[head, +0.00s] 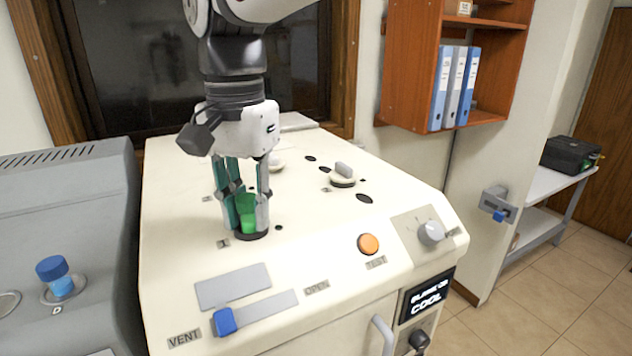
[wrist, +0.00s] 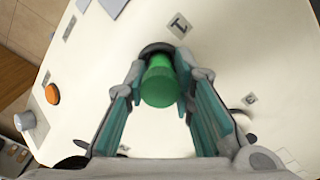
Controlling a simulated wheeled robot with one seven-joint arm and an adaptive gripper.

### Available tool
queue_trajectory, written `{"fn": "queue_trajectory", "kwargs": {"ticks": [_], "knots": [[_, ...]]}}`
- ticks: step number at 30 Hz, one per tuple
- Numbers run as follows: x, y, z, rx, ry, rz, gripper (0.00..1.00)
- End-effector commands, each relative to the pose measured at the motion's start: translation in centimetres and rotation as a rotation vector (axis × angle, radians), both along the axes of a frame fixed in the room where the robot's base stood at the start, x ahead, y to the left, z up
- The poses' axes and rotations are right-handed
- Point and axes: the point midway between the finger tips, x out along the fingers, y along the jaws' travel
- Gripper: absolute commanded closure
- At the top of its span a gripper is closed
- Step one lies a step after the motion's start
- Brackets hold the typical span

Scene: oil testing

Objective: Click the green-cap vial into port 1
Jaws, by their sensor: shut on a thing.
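The green-cap vial (head: 247,213) stands upright at a dark round port (head: 251,235) on the cream machine top. In the wrist view the green cap (wrist: 159,85) sits between the fingers, with the dark port ring (wrist: 158,48) just behind it and a label "1" (wrist: 180,25) beside it. My gripper (head: 248,218) points down and is shut on the vial; it also shows in the wrist view (wrist: 158,75). The vial's lower part is hidden, so I cannot tell how deep it sits in the port.
Several dark holes and a grey-handled knob (head: 343,175) lie behind right. An orange TEST button (head: 368,244), a grey dial (head: 431,233) and a blue-ended slider (head: 225,321) are at the front. A blue-capped vial (head: 54,270) stands on the grey unit at left.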

Motion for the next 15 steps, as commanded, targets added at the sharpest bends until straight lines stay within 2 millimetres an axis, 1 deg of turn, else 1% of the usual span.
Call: {"fn": "queue_trajectory", "kwargs": {"ticks": [1,15], "knots": [[-0.12,-0.07,-0.78,-0.010,0.014,0.000,1.00],[-0.09,-0.01,-1.39,-0.012,0.016,0.001,1.00]]}}
